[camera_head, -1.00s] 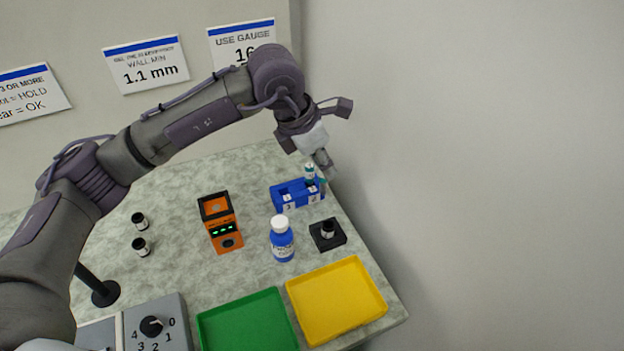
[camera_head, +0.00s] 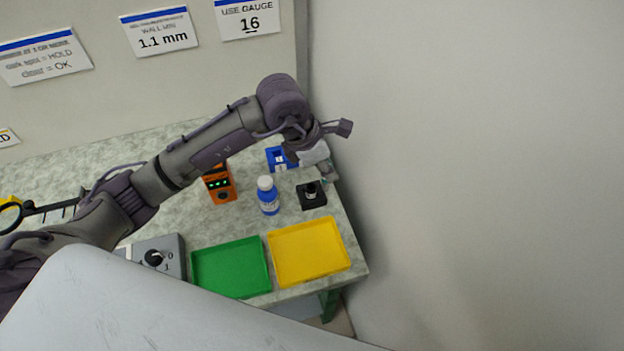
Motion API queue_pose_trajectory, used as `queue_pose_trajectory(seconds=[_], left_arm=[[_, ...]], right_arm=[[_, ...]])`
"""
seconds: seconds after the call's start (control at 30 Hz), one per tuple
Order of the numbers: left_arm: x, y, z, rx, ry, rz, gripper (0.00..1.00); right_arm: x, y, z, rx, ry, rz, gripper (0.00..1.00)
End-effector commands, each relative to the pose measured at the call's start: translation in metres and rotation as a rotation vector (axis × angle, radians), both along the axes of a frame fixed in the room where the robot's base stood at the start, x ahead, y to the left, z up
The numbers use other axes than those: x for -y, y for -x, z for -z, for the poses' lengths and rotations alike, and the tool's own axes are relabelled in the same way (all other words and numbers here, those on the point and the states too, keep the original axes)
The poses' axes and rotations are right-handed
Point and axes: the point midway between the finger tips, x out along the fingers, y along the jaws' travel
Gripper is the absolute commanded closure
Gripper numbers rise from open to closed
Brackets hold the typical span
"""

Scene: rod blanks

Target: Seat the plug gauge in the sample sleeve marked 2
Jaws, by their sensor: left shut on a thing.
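My left gripper (camera_head: 329,175) is at the right edge of the bench, just above and behind the black block. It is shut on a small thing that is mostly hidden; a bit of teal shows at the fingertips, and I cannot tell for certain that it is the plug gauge. A dark sleeve with a pale band (camera_head: 311,190) stands upright in the black block (camera_head: 313,202). Its mark cannot be read. The blue rack (camera_head: 273,154) with white labels is behind, partly covered by my gripper. My right gripper is not in view.
A blue bottle (camera_head: 268,198) stands left of the black block. An orange device (camera_head: 222,188) with green lights is farther left. A yellow tray (camera_head: 345,262) and green tray (camera_head: 229,294) lie in front. A grey dial box (camera_head: 176,266) is at left. A wall bounds the right.

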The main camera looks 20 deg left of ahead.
Motion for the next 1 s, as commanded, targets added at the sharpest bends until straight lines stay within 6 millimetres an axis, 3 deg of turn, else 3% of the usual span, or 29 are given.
queue_pose_trajectory(seconds=[0.1, 0.3, 0.43, 0.63, 1.0], left_arm=[[-0.023, -0.011, 0.019, -0.001, 0.0, -0.004, 1.0], [-0.04, -0.019, 0.028, 0.001, 0.001, 0.0, 1.0], [-0.042, -0.02, 0.037, -0.001, 0.002, 0.002, 1.0], [-0.041, -0.02, 0.067, 0.0, 0.001, 0.001, 1.0], [-0.042, -0.02, 0.07, 0.002, 0.0, 0.001, 1.0]], right_arm=[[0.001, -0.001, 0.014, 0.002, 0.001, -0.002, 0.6], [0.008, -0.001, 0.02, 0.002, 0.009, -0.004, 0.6], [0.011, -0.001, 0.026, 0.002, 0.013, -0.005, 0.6], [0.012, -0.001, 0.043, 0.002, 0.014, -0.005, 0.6], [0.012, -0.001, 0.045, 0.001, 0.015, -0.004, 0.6]])
